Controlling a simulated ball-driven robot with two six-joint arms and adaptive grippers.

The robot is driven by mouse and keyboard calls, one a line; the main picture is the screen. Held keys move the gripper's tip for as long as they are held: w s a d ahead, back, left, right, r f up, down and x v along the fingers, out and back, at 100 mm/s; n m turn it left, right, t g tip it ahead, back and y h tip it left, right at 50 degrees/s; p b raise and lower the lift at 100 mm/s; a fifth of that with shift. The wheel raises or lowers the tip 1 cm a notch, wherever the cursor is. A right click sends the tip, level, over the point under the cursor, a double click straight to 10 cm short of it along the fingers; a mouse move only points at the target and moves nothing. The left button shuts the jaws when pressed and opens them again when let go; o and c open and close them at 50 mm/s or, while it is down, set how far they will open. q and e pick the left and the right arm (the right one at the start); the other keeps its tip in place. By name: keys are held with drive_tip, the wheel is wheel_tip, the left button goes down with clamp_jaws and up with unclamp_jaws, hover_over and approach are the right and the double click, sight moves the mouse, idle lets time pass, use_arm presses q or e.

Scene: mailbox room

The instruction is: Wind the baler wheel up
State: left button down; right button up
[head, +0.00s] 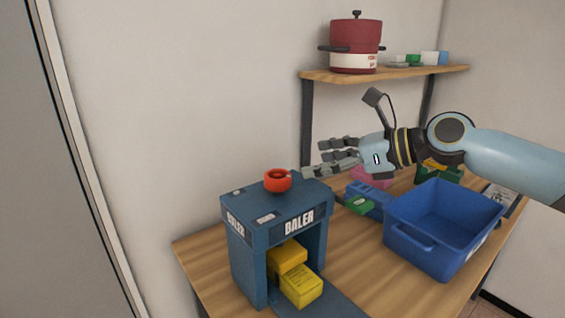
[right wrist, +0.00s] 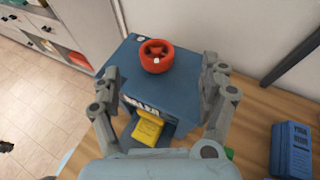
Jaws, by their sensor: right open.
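The blue baler (head: 276,222) stands on the wooden table, with the word BALER on its front. Its red wheel (head: 278,180) sits on top of it. Yellow blocks (head: 300,285) lie in the baler's open front. My right gripper (head: 313,158) is open and empty, to the right of the wheel and a little above it, its fingers pointing left. In the right wrist view the wheel (right wrist: 156,56) shows between and beyond the two spread fingers (right wrist: 163,80), apart from them. My left gripper is out of view.
A blue bin (head: 440,225) stands on the table at right. Blue, pink and green items (head: 365,195) lie behind it, partly under my right arm. A shelf (head: 400,73) holds a red cooker (head: 355,45) and small cups. Bare table (head: 350,250) lies between baler and bin.

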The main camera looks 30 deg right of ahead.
sight(285, 175)
drive_tip(key=x, duration=0.3)
drive_tip(key=f+x, duration=0.1)
drive_tip(key=x, duration=0.5)
drive_tip(key=shift+s+a+f+p, duration=0.15)
drive_tip(key=shift+a+f+p, duration=0.05)
drive_tip(key=shift+f+p, duration=0.2)
drive_tip(key=shift+w+a+f, duration=0.25)
drive_tip(key=shift+w+a, duration=0.05)
drive_tip(key=shift+w, duration=0.1)
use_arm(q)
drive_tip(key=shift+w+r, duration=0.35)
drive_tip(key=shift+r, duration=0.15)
use_arm(e)
drive_tip(key=shift+c, duration=1)
drive_tip(key=c, duration=1)
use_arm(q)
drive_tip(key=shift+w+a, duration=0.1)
use_arm(e)
drive_tip(key=shift+o, duration=0.2)
